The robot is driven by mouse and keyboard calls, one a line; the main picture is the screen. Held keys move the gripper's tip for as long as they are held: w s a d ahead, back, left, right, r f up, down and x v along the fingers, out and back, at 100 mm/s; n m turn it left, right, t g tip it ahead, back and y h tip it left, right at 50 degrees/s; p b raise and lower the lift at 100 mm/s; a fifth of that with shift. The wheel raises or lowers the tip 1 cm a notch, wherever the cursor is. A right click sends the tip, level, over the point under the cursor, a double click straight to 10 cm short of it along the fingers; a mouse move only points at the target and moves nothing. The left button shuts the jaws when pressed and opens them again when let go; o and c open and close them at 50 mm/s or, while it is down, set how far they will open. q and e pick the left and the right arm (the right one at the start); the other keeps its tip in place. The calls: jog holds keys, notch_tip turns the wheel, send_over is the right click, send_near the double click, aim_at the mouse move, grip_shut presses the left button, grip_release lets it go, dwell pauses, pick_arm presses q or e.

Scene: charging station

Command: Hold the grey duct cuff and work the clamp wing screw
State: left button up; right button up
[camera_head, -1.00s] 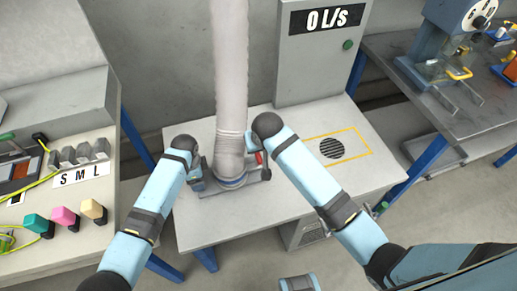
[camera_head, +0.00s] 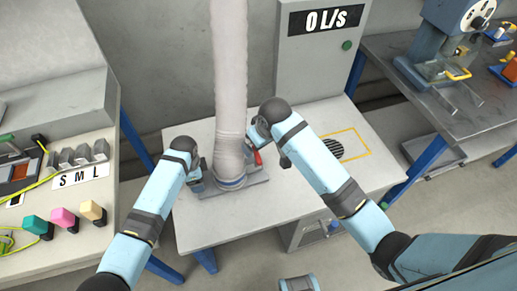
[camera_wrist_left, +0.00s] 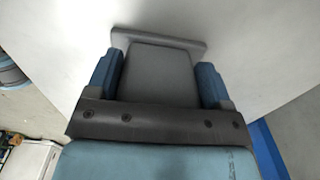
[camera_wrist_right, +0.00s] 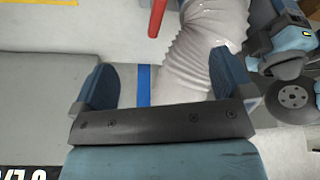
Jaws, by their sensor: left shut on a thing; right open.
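My left gripper (camera_head: 195,181) is beside the duct foot. In the left wrist view its blue fingers (camera_wrist_left: 155,80) are shut on a grey tapered block (camera_wrist_left: 153,72) with a wider end plate, seemingly the grey duct cuff's grip. A red part (camera_head: 257,158), perhaps the wing screw, stands right of the duct; it also shows in the right wrist view (camera_wrist_right: 157,18). My right gripper (camera_wrist_right: 163,80) is open and empty, apart from the red part.
A grey cabinet reading "0 L/s" (camera_head: 315,55) stands behind. A round vent (camera_head: 330,149) inside a yellow outline lies right on the table (camera_head: 290,200). A left bench (camera_head: 90,235) holds coloured blocks; a right bench (camera_head: 440,110) holds a blue machine.

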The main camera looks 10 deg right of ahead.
aim_at(257, 153)
jog(key=w+d+n+g+y, duration=0.3)
jog(key=w+d+n, duration=0.1)
jog(key=n, duration=0.9)
jog(key=x, duration=1.1)
jog(key=shift+s+a+r, duration=0.1)
jog(key=shift+s+a, duration=0.1)
jog(key=shift+s, duration=0.1)
jog(key=c, duration=0.7)
